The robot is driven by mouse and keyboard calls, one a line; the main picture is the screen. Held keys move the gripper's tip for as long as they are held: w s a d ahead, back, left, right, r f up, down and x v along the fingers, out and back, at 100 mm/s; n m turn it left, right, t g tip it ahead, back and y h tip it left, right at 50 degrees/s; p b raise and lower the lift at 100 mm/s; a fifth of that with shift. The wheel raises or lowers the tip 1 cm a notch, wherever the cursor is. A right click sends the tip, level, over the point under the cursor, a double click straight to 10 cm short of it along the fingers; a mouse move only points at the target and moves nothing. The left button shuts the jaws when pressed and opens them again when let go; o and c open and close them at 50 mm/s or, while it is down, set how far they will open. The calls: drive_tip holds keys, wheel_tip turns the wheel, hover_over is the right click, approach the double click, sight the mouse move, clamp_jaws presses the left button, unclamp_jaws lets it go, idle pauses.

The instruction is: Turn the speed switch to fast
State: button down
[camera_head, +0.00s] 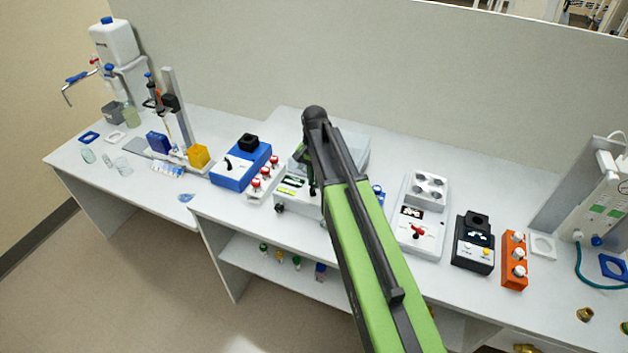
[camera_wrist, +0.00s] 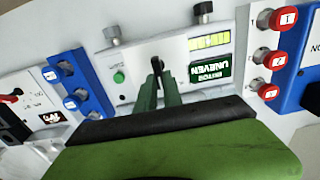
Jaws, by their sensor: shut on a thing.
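A white device (camera_head: 293,199) stands mid-bench, partly hidden by my arm. A slim black switch lever (camera_wrist: 157,64) stands out from the middle of this panel. My gripper (camera_wrist: 160,84) is shut on this lever, with green fingers on both sides. Its fingertips also show in the head view (camera_head: 312,187). No speed label or switch setting is readable.
The front edge is close, with a lower shelf (camera_head: 288,278) below.

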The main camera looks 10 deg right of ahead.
drive_tip(key=c, duration=1.8)
unclamp_jaws()
drive_tip(key=shift+o, duration=0.2)
wheel_tip(320, 180, up, 18)
drive_tip(key=p, duration=1.7)
drive_tip(key=shift+f, duration=0.25)
